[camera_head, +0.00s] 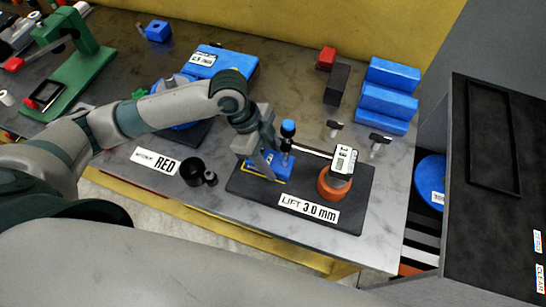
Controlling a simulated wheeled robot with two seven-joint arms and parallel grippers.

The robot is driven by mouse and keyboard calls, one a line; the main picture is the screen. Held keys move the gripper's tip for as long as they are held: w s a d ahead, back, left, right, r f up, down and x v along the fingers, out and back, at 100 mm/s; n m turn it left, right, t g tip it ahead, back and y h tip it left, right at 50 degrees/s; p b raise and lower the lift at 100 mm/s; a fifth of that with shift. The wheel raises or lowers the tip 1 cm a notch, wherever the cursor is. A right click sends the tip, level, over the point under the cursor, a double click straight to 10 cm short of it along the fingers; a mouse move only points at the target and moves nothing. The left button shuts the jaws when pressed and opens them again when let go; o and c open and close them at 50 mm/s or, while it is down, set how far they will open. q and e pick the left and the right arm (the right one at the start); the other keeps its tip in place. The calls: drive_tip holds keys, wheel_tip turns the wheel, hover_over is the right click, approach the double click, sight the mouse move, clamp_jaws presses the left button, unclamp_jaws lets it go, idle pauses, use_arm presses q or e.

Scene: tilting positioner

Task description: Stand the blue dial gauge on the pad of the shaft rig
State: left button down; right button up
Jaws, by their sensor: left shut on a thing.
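The blue dial gauge (260,166) has a blue base, a post with a blue knob, and a thin rod that reaches right to a white readout head. My left gripper (273,160) is shut on the gauge near its base and post and hides part of it. The shaft rig (240,187) is a dark plate with an orange round part and a label reading LIFT 3.0 mm. The readout head is over the orange part. The gauge base is at a yellow-edged pad (283,182) on the plate; I cannot tell whether it touches. My right gripper is not in view.
A green stand (85,70) is far left. A black tray (494,140) is on the right-hand surface.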

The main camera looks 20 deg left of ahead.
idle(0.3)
use_arm(q)
drive_tip(key=c, duration=0.8)
unclamp_jaws()
drive_tip(key=shift+f, duration=0.1)
drive_tip(key=shift+a+r, duration=0.2)
drive_tip(key=shift+r, duration=0.35)
drive_tip(key=b+v, duration=0.3)
drive_tip(key=v, duration=1.3)
drive_tip(key=shift+r, duration=0.2)
drive_tip(key=shift+r, duration=0.1)
